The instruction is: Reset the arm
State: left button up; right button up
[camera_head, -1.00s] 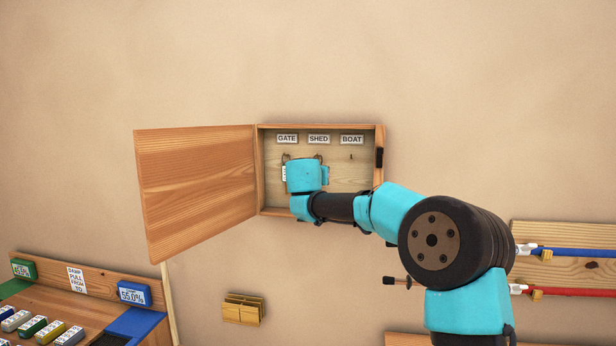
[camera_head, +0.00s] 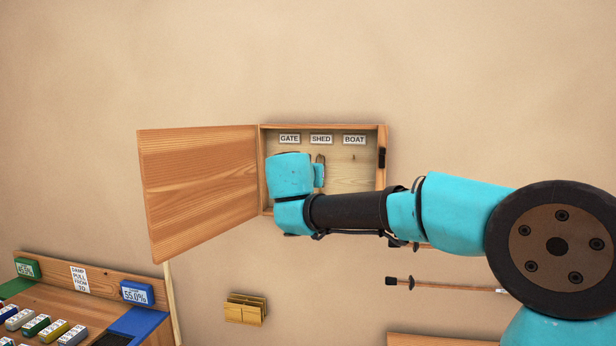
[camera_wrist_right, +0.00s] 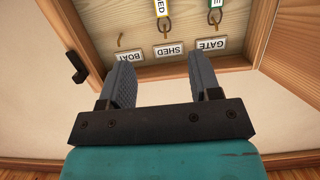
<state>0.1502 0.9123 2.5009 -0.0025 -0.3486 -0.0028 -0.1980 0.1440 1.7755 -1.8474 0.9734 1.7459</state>
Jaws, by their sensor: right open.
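My right gripper (camera_wrist_right: 162,66) is open, with nothing between its two dark fingers in the right wrist view. In the head view its teal body (camera_head: 290,176) is in front of the open wooden key cabinet (camera_head: 384,190), hiding the lower left of the interior. The wrist view shows the cabinet upside down: a yellow tag (camera_wrist_right: 161,8) hangs on the SHED hook and a green tag (camera_wrist_right: 215,4) on the GATE hook. The BOAT hook (camera_wrist_right: 122,42) is bare. The fingers are apart from the tags. My left gripper is not in view.
The cabinet door (camera_head: 200,190) stands open to the left. Below left is a sloped wooden board (camera_head: 60,270) with coloured tags and displays.

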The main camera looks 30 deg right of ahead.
dwell(0.4)
jog(key=a+f+n+g+y, duration=0.2)
jog(key=a+f+y, duration=0.1)
jog(key=f, duration=1.1)
jog(key=a+f+n+g+y, duration=0.3)
jog(key=f, duration=1.1)
jog(key=a+f+n+g+y, duration=0.2)
jog(key=f+y, duration=0.1)
jog(key=f, duration=1.1)
jog(key=s+a+f+g+y, duration=0.35)
jog(key=s+f, duration=0.25)
jog(key=f, duration=0.6)
jog(key=s+a+f+y, duration=0.1)
jog(key=s+a+f, duration=0.1)
jog(key=s+f, duration=1.6)
jog(key=s, duration=0.4)
jog(key=shift+f+m+g, duration=0.2)
jog(key=shift+m+g, duration=0.15)
jog(key=shift+m, duration=0.05)
jog(key=shift+w, duration=0.1)
